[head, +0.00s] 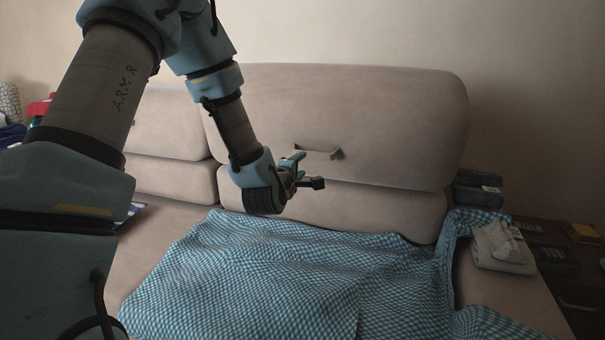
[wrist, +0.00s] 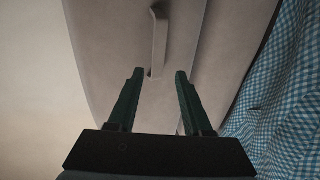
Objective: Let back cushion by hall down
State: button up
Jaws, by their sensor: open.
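A large beige back cushion (head: 370,110) stands upright at the right of the sofa, with a strap-like handle (head: 318,153) low on its front. My gripper (head: 298,158) is in front of this cushion, just left of the handle in the head view. Its two green fingers are open and empty. In the wrist view the fingertips (wrist: 159,74) point at the cushion (wrist: 115,50), and the handle (wrist: 159,40) lies ahead of the gap between them. The fingers do not visibly touch the handle. Another upright back cushion (head: 165,125) is farther left, partly behind my arm.
A blue checked cloth (head: 290,275) covers much of the seat, and shows in the wrist view (wrist: 285,100). Folded pale clothes (head: 502,247) and dark folded items (head: 477,190) lie at the right end. A dark side table (head: 580,265) stands beyond. Wall rises behind the cushions.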

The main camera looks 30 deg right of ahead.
aim_at(312, 156)
jog(key=x, duration=1.1)
jog(key=shift+b, duration=0.35)
jog(key=shift+w+d+r, duration=0.1)
jog(key=shift+w+d, duration=0.2)
jog(key=shift+d, duration=0.1)
grip_shut()
jog(key=shift+f, duration=0.2)
dwell(0.9)
jog(key=shift+s+a+f+b, duration=0.35)
jog(key=shift+s+a+b, duration=0.05)
jog(key=shift+b, duration=0.15)
jog(key=shift+f, duration=0.15)
